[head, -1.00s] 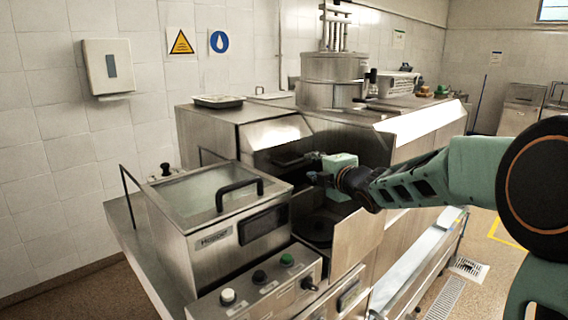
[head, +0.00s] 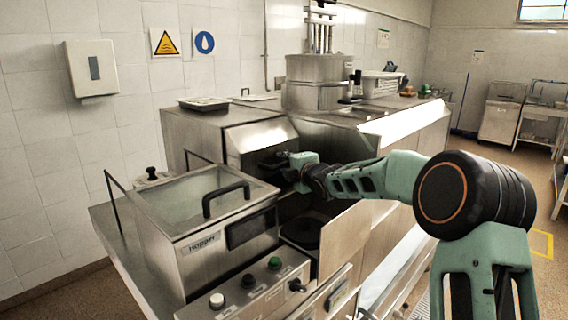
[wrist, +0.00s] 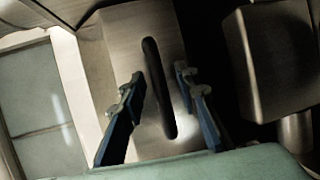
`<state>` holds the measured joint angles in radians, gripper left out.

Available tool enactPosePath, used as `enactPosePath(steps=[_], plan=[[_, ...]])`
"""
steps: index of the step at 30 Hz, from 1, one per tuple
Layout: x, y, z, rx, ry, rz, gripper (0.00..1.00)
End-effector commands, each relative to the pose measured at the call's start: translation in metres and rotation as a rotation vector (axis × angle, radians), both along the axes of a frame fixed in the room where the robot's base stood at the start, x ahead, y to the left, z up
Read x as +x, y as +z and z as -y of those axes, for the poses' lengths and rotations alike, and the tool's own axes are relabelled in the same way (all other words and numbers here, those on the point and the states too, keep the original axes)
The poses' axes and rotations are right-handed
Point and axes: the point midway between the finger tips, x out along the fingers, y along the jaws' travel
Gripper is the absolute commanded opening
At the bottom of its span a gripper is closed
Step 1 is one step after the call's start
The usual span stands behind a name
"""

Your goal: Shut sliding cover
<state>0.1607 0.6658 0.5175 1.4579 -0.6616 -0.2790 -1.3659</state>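A steel plate (wrist: 140,45) with a long dark handle or slot (wrist: 158,88) fills the middle of the wrist view; it looks like the sliding cover. My gripper (wrist: 160,76) is open, with one blue finger on each side of the dark bar. Clear space shows between the bar and both fingers. In the head view my gripper (head: 284,172) reaches into the recess of the steel machine (head: 258,136), right behind the hopper. Its fingertips and the handle are too dark and small to make out there.
The hopper (head: 205,254) with a glass lid and black lid handle (head: 226,198) stands left of my gripper. A control panel (head: 250,285) with knobs lies in front. An upright steel panel (head: 342,240) stands below my forearm. A tray (head: 204,103) rests on the machine top.

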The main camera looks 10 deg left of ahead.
Motion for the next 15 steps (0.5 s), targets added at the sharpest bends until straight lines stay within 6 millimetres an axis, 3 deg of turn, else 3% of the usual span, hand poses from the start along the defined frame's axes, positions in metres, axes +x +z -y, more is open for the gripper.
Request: enactPosePath(steps=[10, 15], plan=[[0.0024, -0.0002, -0.0018, 0.0, 0.0, 0.001, 0.29], [0.0024, -0.0002, -0.0017, 0.0, 0.0, 0.001, 0.1]])
